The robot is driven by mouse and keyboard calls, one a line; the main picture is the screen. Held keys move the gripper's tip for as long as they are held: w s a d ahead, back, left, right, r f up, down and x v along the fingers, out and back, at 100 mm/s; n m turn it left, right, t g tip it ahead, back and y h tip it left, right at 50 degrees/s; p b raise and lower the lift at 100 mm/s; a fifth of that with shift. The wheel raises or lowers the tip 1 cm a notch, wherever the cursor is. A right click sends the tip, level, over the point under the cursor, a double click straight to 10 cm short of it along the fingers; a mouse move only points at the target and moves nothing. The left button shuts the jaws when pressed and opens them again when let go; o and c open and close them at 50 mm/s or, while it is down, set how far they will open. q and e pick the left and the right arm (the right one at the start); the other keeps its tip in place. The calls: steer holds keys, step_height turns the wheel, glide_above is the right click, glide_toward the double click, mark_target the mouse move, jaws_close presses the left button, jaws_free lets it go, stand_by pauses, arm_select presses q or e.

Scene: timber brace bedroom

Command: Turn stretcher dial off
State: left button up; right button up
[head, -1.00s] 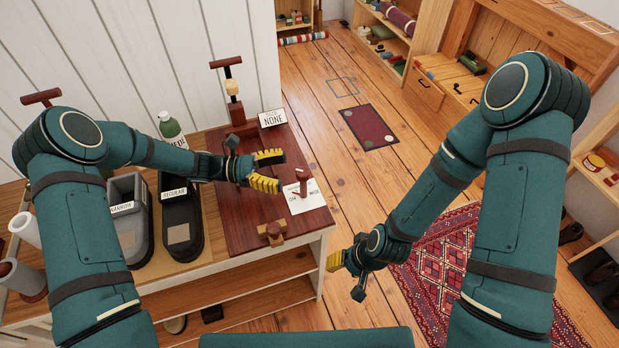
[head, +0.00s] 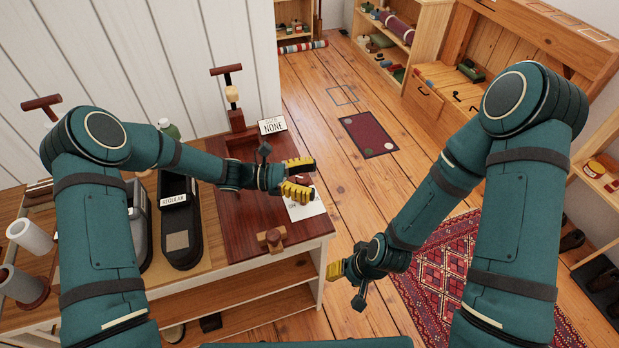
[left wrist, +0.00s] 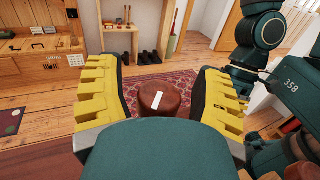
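The stretcher dial's white card (head: 308,207) lies on the dark red board at the table's right end. In the head view my left gripper (head: 305,178) is over it and hides the knob and part of the lettering. The left gripper is open, its yellow fingers apart. In the left wrist view, a brown rounded thing with a white strip (left wrist: 160,98) shows between the fingers with clear gaps on both sides. It looks like the dial's knob with its pointer mark, though its distance is hard to judge. My right gripper (head: 337,270) hangs beside the table, its opening unclear.
A card reading NONE (head: 272,126) stands at the board's back by a wooden T-handled post (head: 233,95). A small wooden block (head: 271,239) sits at the front. A dark REGULAR tray (head: 181,235) lies left. The floor beyond is open, with a patterned rug (head: 440,290).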

arm_select(q)
jaws_close()
steer(key=shift+w+t, duration=0.1)
steer(key=shift+t, duration=0.2)
arm_select(e)
steer(key=shift+r, duration=0.15)
